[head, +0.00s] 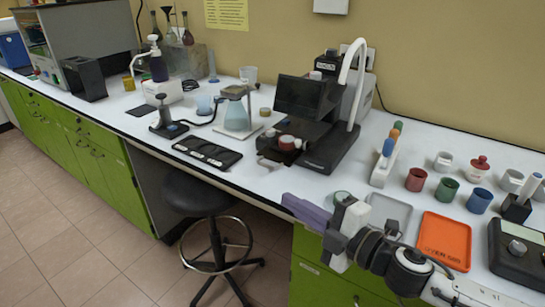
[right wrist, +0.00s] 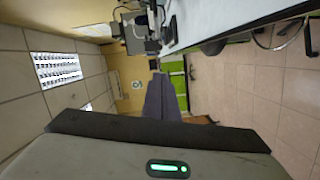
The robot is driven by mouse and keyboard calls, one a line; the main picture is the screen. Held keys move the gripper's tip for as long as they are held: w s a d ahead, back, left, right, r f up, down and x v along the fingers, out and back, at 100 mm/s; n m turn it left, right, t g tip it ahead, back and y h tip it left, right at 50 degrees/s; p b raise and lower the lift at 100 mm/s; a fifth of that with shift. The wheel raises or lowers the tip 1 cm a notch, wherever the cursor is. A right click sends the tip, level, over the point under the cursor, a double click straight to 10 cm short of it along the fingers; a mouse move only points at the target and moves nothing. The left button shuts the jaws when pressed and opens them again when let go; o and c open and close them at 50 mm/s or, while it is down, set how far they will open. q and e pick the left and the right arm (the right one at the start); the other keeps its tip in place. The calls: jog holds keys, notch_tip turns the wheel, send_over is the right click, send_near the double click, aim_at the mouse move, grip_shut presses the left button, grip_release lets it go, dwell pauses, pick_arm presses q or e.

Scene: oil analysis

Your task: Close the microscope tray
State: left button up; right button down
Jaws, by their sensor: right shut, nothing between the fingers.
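The microscope (head: 335,140) is a dark instrument with a black screen (head: 299,96) and a curved white arm. It stands on the white bench. At its front left is a low tray part (head: 277,152) with small reddish-brown round pieces around it; how far the tray sticks out is hard to tell. My right gripper (head: 303,211) has purple fingers, shut and empty, near the front edge of the bench. It is in front of the microscope, apart from it. My left gripper is out of view.
A flask (head: 237,118) on a stand is left of the microscope, and a black slide holder (head: 207,152) lies by the front edge. A test tube rack (head: 382,168), several cups and an orange tray (head: 444,240) are to the right. A stool (head: 203,190) stands below.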

jog(key=shift+n, duration=0.3)
jog(key=shift+w+a+f, duration=0.1)
jog(key=shift+w+a, duration=0.6)
jog(key=shift+w, duration=1.2)
jog(key=shift+w+a+f, duration=0.1)
jog(key=shift+w+a, duration=0.6)
jog(key=shift+w, duration=1.25)
jog(key=shift+w+a, duration=0.7)
jog(key=shift+w, duration=1.2)
jog(key=shift+d, duration=0.1)
